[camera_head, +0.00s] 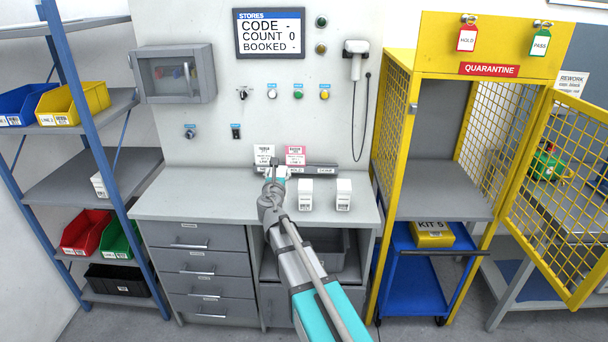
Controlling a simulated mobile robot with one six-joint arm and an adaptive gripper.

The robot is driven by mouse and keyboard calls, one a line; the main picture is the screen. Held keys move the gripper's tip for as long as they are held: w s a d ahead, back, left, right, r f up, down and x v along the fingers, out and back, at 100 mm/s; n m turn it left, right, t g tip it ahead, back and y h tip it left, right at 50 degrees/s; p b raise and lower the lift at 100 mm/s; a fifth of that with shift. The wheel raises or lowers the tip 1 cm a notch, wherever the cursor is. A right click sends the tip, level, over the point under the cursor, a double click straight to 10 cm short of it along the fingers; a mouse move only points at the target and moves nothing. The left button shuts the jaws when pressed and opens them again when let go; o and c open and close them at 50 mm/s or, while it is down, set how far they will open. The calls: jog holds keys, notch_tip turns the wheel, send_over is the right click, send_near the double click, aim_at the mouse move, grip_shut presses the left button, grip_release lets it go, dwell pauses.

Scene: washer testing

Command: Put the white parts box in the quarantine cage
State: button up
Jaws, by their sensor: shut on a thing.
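My gripper (277,170) is over the back of the grey workbench (170,200), below two small cards. It is shut on a small white thing, mostly hidden by my wrist and fingers; it looks like a white parts box. Two other white boxes with labels stand upright on the bench to the right of my arm, one nearer (305,195) and one further right (343,195). Another white box (99,185) sits on the left shelf. The yellow quarantine cage (490,70) stands right of the bench. Its mesh door (560,190) is swung open to the right, and its grey shelf (440,205) is bare.
A barcode scanner (355,62) hangs on the wall with its cord down. A blue cart (415,270) with a yellow kit box (432,236) stands under the cage shelf. A left rack (85,120) holds coloured bins. The bench's left part is clear.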

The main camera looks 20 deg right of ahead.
jog(key=shift+r+p, duration=0.8)
jog(key=shift+r, duration=0.1)
jog(key=shift+a, duration=0.1)
